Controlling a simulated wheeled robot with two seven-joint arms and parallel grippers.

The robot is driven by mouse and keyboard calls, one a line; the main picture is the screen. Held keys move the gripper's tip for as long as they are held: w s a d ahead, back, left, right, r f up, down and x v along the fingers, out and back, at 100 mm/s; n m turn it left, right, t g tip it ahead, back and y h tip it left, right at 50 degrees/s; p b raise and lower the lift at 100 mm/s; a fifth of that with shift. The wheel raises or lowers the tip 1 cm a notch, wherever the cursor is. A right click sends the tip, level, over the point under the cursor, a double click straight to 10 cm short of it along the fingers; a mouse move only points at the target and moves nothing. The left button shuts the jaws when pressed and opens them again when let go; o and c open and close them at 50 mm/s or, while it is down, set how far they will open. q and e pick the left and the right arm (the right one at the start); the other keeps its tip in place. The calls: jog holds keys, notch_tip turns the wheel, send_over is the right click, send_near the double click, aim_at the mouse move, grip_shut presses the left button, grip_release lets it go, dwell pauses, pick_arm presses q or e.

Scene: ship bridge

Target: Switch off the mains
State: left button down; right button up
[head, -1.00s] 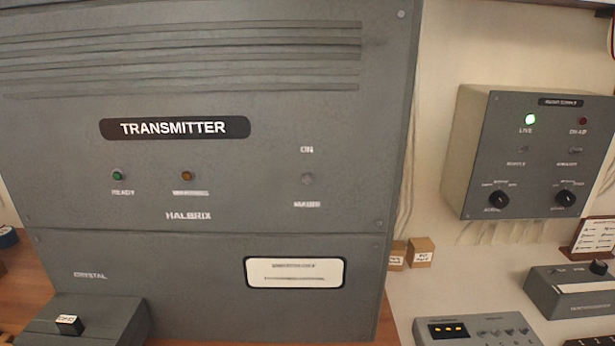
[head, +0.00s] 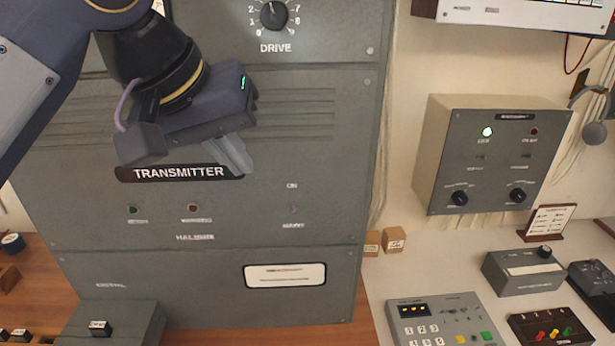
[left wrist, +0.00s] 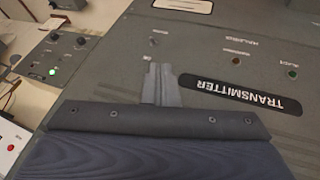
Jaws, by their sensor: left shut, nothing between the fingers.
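The grey transmitter cabinet (head: 200,262) fills the middle of the head view. Its small mains switch (head: 293,208) sits between the "ON" label above and a blurred label below; its lever position is too small to tell. In the left wrist view the switch (left wrist: 152,42) appears just beyond the fingertips. My left gripper (head: 243,166) is shut and empty, in front of the panel near the right end of the TRANSMITTER plate (head: 180,173), up and left of the switch. Its closed fingers (left wrist: 158,80) show in the wrist view. My right gripper is not in view.
Left of the switch are a green lamp (head: 132,210) and an amber lamp (head: 193,208). A drive knob (head: 273,14) is above. A wall box (head: 470,160) with a lit green lamp hangs right. A keypad unit (head: 440,318) and a crystal box (head: 110,325) stand below.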

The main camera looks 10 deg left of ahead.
aim_at(292, 210)
pick_arm(q)
jog(key=shift+d+r, duration=0.25)
jog(key=shift+r, duration=0.25)
jog(key=shift+d+r, duration=0.2)
jog(key=shift+r, duration=0.3)
jog(key=x, duration=1.4)
jog(key=shift+w, duration=0.15)
jog(key=shift+b, duration=0.3)
jog(key=shift+d+f+t+b, duration=0.1)
jog(key=shift+t+b, duration=0.3)
jog(key=shift+b, duration=0.2)
jog(key=shift+s, duration=0.2)
